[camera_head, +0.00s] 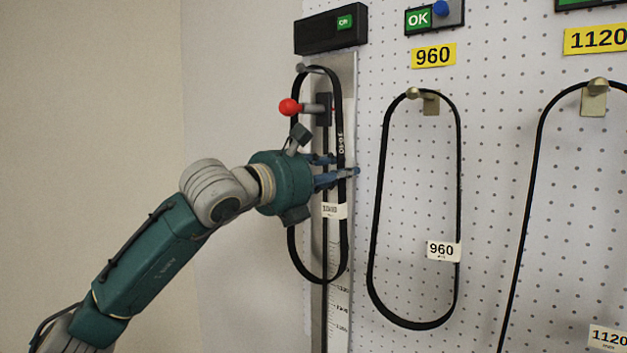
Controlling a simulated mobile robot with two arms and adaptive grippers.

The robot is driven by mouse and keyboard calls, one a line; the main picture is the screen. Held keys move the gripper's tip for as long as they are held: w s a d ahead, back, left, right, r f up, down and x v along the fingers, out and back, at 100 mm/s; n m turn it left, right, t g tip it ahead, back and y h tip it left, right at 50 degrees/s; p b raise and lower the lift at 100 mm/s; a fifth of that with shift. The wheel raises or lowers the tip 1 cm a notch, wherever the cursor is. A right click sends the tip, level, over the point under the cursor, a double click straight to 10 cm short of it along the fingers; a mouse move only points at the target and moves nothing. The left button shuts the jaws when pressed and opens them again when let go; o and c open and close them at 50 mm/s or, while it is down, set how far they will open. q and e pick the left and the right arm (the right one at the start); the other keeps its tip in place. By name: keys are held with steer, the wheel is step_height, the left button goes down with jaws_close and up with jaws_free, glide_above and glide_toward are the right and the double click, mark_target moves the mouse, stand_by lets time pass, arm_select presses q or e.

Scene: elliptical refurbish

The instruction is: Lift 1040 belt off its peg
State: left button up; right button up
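A black belt loop (294,250) hangs at the left from a grey peg at the top of a metal gauge strip. Its small white tag (333,210) is too small to read surely, so I cannot tell if this is the 1040 belt. My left gripper (344,166) is at this belt's right strand, about halfway up, with its blue fingers pointing right across the strand. I cannot tell whether the fingers are closed on it. My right gripper is not in view.
A red-knobbed lever (290,107) sticks out at the gauge, close above my gripper. A 960 belt (373,240) and an 1120 belt (520,230) hang on pegs on the white pegboard (490,200). A dark box (318,36) with a green display tops the gauge.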

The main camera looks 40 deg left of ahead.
mark_target(338, 141)
arm_select(q)
jaws_close()
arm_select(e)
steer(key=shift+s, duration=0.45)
arm_select(q)
steer(key=shift+s+r, duration=0.1)
steer(key=shift+r, duration=0.05)
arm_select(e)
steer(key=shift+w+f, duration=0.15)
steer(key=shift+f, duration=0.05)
